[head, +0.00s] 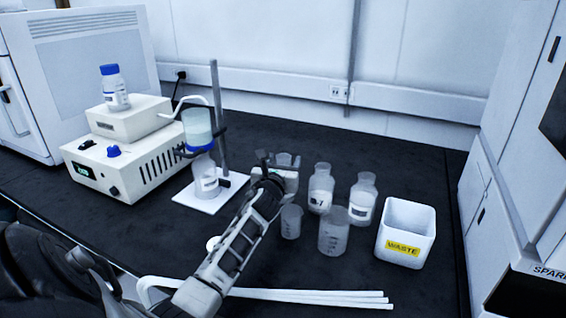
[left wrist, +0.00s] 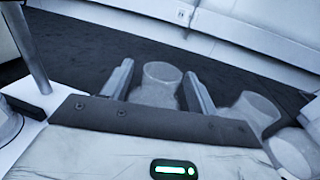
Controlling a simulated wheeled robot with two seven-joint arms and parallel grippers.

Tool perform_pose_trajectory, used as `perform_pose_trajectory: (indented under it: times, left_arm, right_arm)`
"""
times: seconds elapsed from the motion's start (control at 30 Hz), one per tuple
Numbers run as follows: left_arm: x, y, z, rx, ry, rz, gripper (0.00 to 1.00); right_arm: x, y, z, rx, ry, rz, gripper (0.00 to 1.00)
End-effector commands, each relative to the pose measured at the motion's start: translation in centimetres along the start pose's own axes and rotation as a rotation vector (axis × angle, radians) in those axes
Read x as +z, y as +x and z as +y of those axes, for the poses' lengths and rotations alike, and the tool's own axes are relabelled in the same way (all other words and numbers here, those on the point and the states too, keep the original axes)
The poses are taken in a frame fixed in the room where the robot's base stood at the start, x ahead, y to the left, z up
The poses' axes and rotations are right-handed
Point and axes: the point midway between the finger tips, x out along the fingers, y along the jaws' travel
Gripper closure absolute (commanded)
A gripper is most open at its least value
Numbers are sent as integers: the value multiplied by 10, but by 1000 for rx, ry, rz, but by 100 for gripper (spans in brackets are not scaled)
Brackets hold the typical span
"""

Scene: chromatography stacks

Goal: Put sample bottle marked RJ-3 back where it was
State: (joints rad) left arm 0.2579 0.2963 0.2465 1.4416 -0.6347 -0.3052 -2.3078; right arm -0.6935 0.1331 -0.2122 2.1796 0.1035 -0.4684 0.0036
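My left gripper (head: 277,163) reaches in from the lower left. Its two fingers stand on either side of a clear, open-mouthed bottle (head: 285,159), close against it, and appear shut on it. The bottle shows between the fingers (left wrist: 160,78) in the left wrist view, upright. Its label is hidden, so I cannot read whether it is RJ-3, nor tell if its base touches the bench. Two similar labelled bottles stand to the right, a nearer-left one (head: 320,187) and one beside it (head: 362,199); their marks are too blurred to read fully. My right gripper is out of view.
Beakers (head: 333,231) (head: 291,222) stand in front of the bottles. A white WASTE bin (head: 408,222) is at right. A ring stand (head: 216,125) with a filter funnel over a bottle (head: 206,178) is left. White rods lie in front.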

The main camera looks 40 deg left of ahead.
Motion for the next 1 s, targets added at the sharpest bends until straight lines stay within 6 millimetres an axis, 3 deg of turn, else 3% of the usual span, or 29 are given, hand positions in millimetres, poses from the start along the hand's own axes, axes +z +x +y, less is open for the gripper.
perform_pose_trajectory:
  times: [0.17,0.27,0.7,1.0]
  left_arm:
    - [5,0,0,0,-1,-1,41]
    - [2,-11,0,0,3,2,41]
    - [2,-99,0,-1,1,1,41]
    - [3,-120,0,1,0,-1,41]
  right_arm:
    - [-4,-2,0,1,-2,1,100]
    - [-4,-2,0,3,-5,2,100]
    - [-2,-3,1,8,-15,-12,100]
    - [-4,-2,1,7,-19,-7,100]
